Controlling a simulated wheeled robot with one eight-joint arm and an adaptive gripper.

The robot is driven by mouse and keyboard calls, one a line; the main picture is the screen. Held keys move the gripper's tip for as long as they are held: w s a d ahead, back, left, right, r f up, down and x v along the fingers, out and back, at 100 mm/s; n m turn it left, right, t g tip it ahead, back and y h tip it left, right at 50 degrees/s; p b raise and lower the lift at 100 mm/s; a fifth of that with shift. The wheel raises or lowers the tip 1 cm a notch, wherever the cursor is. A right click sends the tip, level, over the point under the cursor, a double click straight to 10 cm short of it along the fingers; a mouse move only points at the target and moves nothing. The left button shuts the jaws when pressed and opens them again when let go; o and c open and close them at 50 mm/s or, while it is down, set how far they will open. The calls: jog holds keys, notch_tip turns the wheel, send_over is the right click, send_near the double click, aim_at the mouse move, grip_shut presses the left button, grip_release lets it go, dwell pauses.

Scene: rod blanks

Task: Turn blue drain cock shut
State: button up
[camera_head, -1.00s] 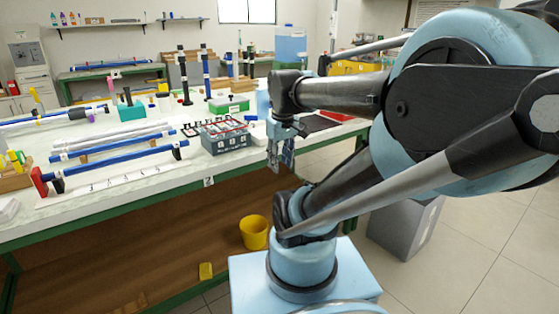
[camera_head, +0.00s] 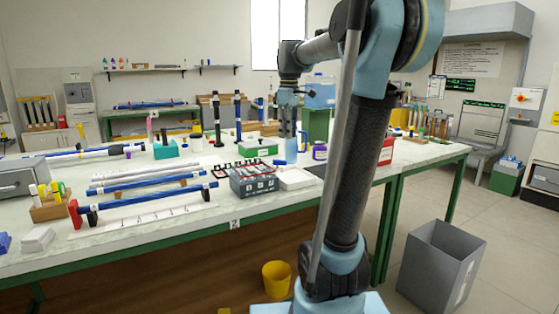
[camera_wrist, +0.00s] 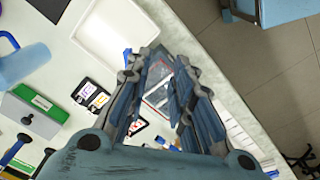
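A translucent blue tank (camera_head: 320,92) stands on a green stand (camera_head: 317,124) behind the main bench in the head view. I cannot make out a blue drain cock for certain; the tank's lower front is small and partly behind my arm. My gripper (camera_head: 288,134) hangs pointing down over the bench, in front and left of the tank and well apart from it. In the wrist view my gripper (camera_wrist: 164,62) has its two fingers spread with a gap between them, and nothing is held. A bench surface with a tray and cards shows below them.
A blue jug (camera_head: 291,152) stands just below my gripper. A white tray (camera_head: 297,179), grey case (camera_head: 253,182), green box (camera_head: 259,151) and purple-labelled jar (camera_head: 320,153) are nearby. A grey bin (camera_head: 440,265) and yellow bucket (camera_head: 277,275) are on the floor.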

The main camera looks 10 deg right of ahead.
aim_at(280, 163)
jog(key=w+a+r+n, duration=0.2)
jog(key=w+r, duration=0.2)
jog(key=w, duration=0.4)
notch_tip(280, 163, down, 17)
dwell(0.4)
jog(key=shift+w, duration=0.1)
grip_shut()
